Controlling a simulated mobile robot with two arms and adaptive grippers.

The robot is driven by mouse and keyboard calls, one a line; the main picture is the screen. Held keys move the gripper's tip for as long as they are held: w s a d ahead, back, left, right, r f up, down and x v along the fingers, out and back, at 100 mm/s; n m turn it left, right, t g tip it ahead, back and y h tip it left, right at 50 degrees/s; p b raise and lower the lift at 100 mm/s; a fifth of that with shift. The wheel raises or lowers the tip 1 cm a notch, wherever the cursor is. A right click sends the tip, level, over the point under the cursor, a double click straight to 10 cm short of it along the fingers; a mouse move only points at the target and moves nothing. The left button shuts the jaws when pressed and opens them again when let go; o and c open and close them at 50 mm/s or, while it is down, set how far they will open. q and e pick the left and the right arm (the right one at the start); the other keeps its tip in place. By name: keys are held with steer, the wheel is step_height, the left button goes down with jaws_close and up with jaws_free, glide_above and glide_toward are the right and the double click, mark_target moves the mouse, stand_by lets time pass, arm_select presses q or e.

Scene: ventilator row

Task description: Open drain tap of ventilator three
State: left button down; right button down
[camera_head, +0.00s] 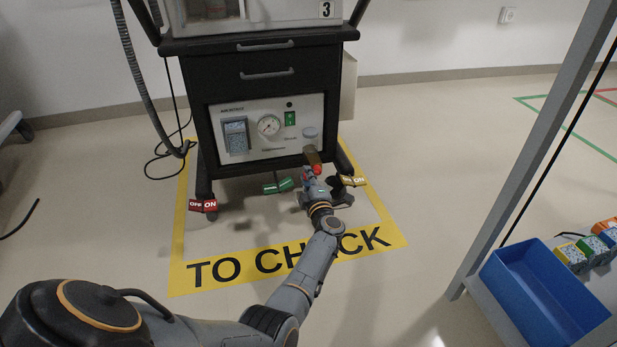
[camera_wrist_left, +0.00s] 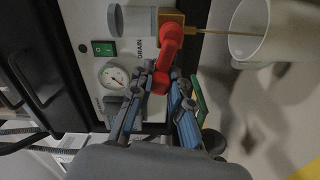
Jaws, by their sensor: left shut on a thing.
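Ventilator three (camera_head: 265,95) is a black cart with a white "3" label at its top right. Its lower panel carries a gauge (camera_head: 268,125), which also shows in the wrist view (camera_wrist_left: 115,77), and a green switch (camera_head: 290,118). The drain tap's red handle (camera_head: 316,169) sits below a brass fitting (camera_head: 312,155) at the panel's lower right. In the wrist view the red handle (camera_wrist_left: 171,42) runs from the brass block, beside the word DRAIN, down between my fingers. My left gripper (camera_head: 313,180) is shut on the handle's red end (camera_wrist_left: 160,83). My right gripper is not in view.
A white cup-like container (camera_wrist_left: 262,35) is near the tap. A grey post (camera_head: 540,150) and a blue bin (camera_head: 535,285) stand at right.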

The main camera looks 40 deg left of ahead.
arm_select(q)
steer(key=shift+f+n, duration=0.25)
steer(key=shift+n, duration=0.25)
steer(key=c, duration=1.2)
jaws_free()
steer(key=shift+r, duration=0.1)
